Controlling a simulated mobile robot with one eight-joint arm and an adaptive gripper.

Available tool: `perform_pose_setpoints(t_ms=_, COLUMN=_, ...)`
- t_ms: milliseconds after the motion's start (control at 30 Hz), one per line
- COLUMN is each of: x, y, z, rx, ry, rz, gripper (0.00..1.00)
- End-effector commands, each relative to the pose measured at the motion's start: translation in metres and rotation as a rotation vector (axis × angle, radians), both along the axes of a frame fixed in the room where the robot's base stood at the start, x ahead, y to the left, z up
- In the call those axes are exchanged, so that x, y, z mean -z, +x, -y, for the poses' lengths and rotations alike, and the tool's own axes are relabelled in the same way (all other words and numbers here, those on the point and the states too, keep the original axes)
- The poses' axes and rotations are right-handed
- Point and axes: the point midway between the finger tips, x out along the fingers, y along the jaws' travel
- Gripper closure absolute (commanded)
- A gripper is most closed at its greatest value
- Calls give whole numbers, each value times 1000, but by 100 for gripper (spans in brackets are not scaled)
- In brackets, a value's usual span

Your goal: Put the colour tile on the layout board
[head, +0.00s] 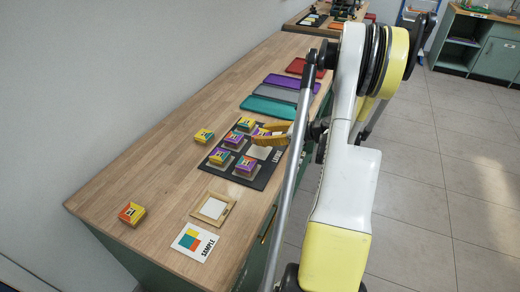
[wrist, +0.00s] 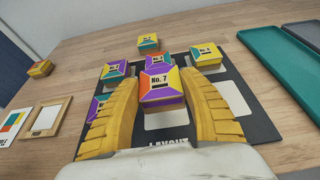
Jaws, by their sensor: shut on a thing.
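My gripper (wrist: 162,80) has yellow ribbed fingers and is shut on a colour tile (wrist: 160,97), a small block marked No. 7 with yellow, red and purple sides. In the head view, my gripper (head: 270,135) is over the right side of the dark layout board (head: 221,180). The held tile is over the board, in front of a pale square (wrist: 166,119); I cannot tell whether it touches. Several similar tiles sit on the board, including one (head: 219,157) on its left part. Another pale square (wrist: 236,98) is bare at right in the wrist view.
A loose tile (head: 204,136) lies beyond the board, and another (head: 132,214) near the left table edge. A wooden frame (head: 229,205) and sample card (head: 192,247) lie in front. Teal (head: 268,108), grey and purple trays lie behind.

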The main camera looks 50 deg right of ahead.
Motion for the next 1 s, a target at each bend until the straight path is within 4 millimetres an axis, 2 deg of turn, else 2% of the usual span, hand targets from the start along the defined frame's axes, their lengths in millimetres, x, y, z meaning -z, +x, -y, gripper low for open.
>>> perform_pose_setpoints(t_ms=167, x=9, y=8, z=-6, rx=1, ry=1, rz=0, gripper=81)
perform_pose_setpoints(t_ms=433, x=47, y=8, z=-6, rx=1, ry=1, rz=0, gripper=81)
perform_pose_setpoints(t_ms=800, x=49, y=7, z=-6, rx=1, ry=1, rz=0, gripper=81)
perform_pose_setpoints(t_ms=833, x=49, y=7, z=-6, rx=1, ry=1, rz=0, gripper=47)
perform_pose_setpoints(t_ms=900, x=48, y=7, z=-6, rx=1, ry=1, rz=0, gripper=29)
perform_pose_setpoints(t_ms=1000, x=48, y=7, z=-6, rx=1, ry=1, rz=0, gripper=29)
